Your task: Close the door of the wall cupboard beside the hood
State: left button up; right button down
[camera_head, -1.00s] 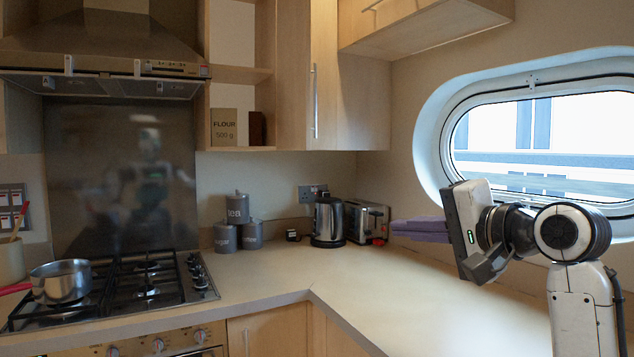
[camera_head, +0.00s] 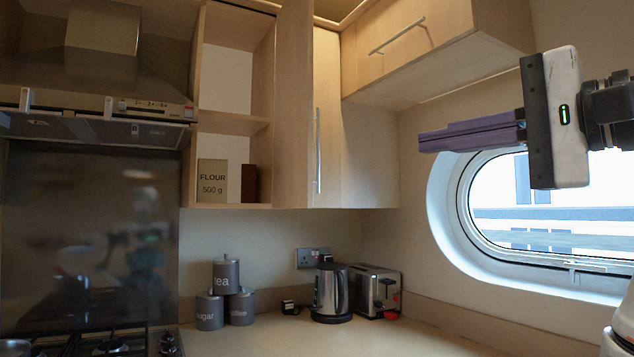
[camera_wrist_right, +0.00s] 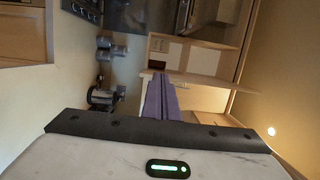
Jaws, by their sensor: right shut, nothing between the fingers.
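The wall cupboard (camera_head: 232,123) right of the hood (camera_head: 95,110) is open, with its shelves bare to view. Its door (camera_head: 293,110) stands swung out on the right side of the opening, seen nearly edge-on. A long vertical handle (camera_head: 318,150) shows just past the door's free edge. My right gripper (camera_head: 428,141) has purple fingers, shut and empty. It is raised in front of the window's upper left, right of the door and apart from it in the picture. In the right wrist view the fingers (camera_wrist_right: 160,90) point towards the cupboard (camera_wrist_right: 195,57). My left gripper is out of view.
A higher cupboard (camera_head: 435,45) juts out above, left of my right gripper. A flour box (camera_head: 212,180) stands inside the open cupboard. Canisters (camera_head: 226,277), a kettle (camera_head: 331,293) and a toaster (camera_head: 376,289) stand on the counter (camera_head: 400,338) below. The oval window (camera_head: 545,220) is at right.

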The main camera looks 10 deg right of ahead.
aim_at(293, 181)
jog(key=i, duration=1.4)
